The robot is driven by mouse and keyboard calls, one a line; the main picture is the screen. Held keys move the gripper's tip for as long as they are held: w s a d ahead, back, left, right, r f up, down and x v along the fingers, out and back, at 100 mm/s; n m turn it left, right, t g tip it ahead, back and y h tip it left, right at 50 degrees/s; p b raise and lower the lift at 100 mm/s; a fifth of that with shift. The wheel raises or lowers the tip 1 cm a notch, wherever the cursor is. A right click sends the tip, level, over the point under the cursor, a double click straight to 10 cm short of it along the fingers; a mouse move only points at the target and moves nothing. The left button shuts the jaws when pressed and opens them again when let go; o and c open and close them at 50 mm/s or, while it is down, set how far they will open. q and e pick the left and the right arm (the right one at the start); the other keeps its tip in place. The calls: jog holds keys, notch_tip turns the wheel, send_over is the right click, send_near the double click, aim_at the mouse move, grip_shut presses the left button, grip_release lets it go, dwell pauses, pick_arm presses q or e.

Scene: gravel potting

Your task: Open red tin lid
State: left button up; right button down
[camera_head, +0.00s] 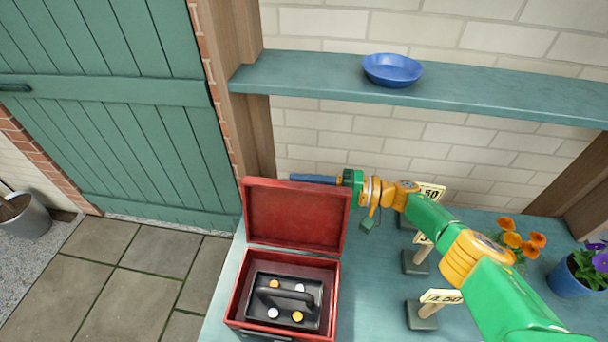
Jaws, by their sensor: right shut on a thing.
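The red tin (235,312) stands on the blue-green bench top, with its lid (294,217) swung up and leaning back, so the inside shows. In it lies a black tray (262,312) with a dark handle and several small white and yellow round pieces. My right arm comes in from the right. My right gripper (312,179), with blue fingers, is shut on the lid at its upper edge; the exact contact is hard to see. My left gripper is not in view.
A blue dish (393,70) sits on the wall shelf (480,98) above. Price signs on dark blocks (422,317) and flower pots (568,281) stand right of the tin, near my right arm. A green door (120,120) and paved floor lie left.

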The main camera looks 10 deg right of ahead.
aim_at(336, 190)
jog(key=shift+s+f, duration=0.15)
jog(key=shift+f, duration=0.1)
jog(key=c, duration=0.9)
grip_release()
jog(key=shift+o, duration=0.7)
jog(key=shift+s+a+r, duration=0.1)
jog(key=shift+s+r, duration=0.05)
jog(key=shift+r, duration=0.1)
jog(key=b+v, duration=0.1)
jog(key=v, duration=0.5)
jog(key=shift+d+f, duration=0.15)
jog(key=shift+d, duration=0.05)
jog(key=shift+s+d, duration=0.2)
jog(key=shift+d, duration=0.2)
jog(key=shift+w+a, duration=0.1)
